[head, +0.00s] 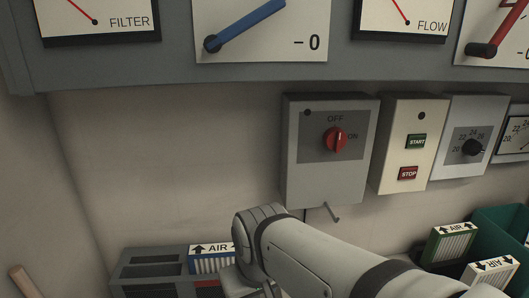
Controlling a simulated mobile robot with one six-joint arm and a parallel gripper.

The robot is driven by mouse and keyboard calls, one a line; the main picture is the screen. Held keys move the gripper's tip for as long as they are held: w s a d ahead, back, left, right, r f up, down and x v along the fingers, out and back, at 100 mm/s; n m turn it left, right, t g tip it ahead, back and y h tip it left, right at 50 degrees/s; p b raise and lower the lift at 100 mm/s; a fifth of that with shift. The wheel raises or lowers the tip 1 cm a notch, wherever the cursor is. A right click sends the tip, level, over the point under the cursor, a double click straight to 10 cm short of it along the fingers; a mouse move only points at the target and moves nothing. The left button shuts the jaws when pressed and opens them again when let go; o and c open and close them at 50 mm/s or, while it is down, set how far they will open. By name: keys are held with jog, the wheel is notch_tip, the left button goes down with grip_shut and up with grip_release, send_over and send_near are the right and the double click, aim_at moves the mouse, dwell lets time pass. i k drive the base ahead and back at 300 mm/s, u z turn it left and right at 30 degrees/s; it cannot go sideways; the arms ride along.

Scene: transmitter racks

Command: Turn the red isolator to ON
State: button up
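The red isolator (335,140) is a rotary knob on a dark panel of a grey wall box (302,180). OFF is printed above the knob and ON to its right. The knob's grip stands about upright, towards OFF. My arm reaches in from the lower right, and its wrist bends down below the box, clear of the knob. My gripper's fingers do not show; they are below the picture's edge or hidden by the wrist.
A small metal hasp (331,212) sticks out under the box. A cream START/STOP box (411,145) and a dial box (473,140) stand to the right. A grey tray (150,262) holds an AIR filter (210,260). A green crate (492,222) is lower right. Gauges overhang above.

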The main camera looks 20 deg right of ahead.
aim_at(335, 138)
jog(key=u, duration=1.15)
jog(key=k, duration=2)
jog(key=z, duration=0.9)
jog(key=i, duration=1)
jog(key=z, duration=0.1)
